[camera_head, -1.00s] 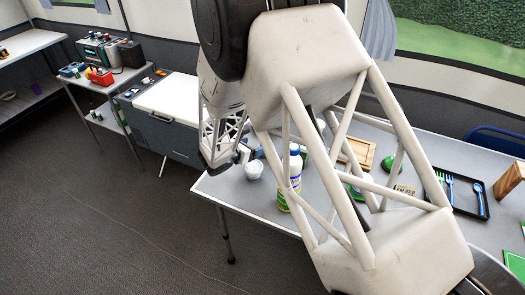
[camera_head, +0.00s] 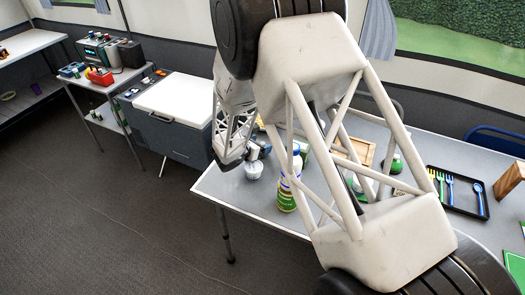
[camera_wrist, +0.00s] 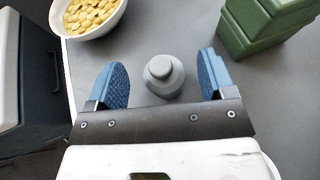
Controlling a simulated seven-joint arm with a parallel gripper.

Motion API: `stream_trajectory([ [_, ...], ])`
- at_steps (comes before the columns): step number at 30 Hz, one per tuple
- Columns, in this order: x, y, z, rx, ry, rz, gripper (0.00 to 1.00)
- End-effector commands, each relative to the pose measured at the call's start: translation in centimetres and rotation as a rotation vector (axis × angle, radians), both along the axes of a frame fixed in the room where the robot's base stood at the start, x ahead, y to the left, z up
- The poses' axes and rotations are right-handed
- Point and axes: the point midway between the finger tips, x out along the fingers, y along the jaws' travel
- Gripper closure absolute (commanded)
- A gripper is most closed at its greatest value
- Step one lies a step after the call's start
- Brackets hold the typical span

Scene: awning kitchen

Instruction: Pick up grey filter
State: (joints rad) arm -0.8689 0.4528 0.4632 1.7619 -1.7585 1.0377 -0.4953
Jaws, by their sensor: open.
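The grey filter (camera_wrist: 163,76), a small round-topped grey piece, stands on the grey table in the wrist view. It sits between the two blue fingers of my gripper (camera_wrist: 164,80), with a gap on each side. The gripper is open and holds nothing. I cannot tell its height above the table. In the head view, my gripper is at the table's left end and mostly hidden by my arm; I cannot make out the filter there.
A white bowl of yellow pieces (camera_wrist: 92,35) is close to the left finger. A dark green box (camera_wrist: 268,48) is at the upper right. In the head view, a bottle with a green-and-white label (camera_head: 287,190) and a black cutlery tray (camera_head: 464,207) stand on the table (camera_head: 245,212).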

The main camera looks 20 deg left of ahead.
Motion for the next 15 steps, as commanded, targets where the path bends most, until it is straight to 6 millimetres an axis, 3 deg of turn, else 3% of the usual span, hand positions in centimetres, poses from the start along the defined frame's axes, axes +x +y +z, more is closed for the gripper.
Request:
stream_trajectory([
  [9, 2.8, -0.9, -1.3, 0.000, 0.000, -0.001, 0.24],
  [15, 3.3, -1.0, -1.6, -0.001, 0.000, -0.001, 0.24],
])
